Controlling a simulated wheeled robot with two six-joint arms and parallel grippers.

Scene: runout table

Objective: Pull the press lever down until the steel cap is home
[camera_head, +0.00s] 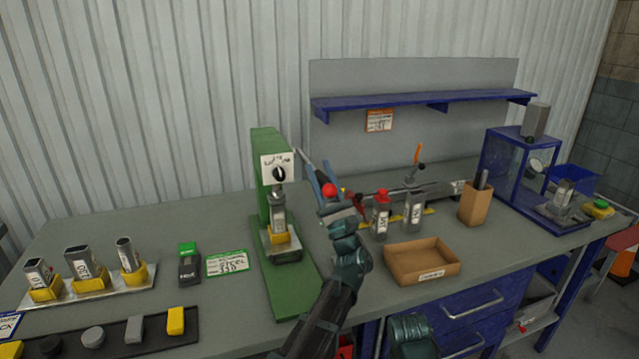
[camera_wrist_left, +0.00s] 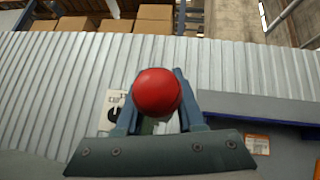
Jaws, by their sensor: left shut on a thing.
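The green press (camera_head: 264,185) stands upright on the bench, with a white dial plate (camera_head: 278,168) on its front. A grey steel part (camera_head: 278,212) sits upright below the dial in a yellow holder (camera_head: 280,238). I cannot tell the cap's edge or any gap there. The press lever's red ball knob (camera_head: 329,190) is right of the press head; it also fills the middle of the left wrist view (camera_wrist_left: 157,92). My left gripper (camera_head: 322,181) is shut on this knob, with blue fingers on either side. Most of the lever's rod is hidden.
A cardboard tray (camera_head: 422,268) lies right of my left arm. A rack of steel tubes in yellow holders (camera_head: 85,285) is at left. A blue-framed cabinet (camera_head: 515,165) stands at right.

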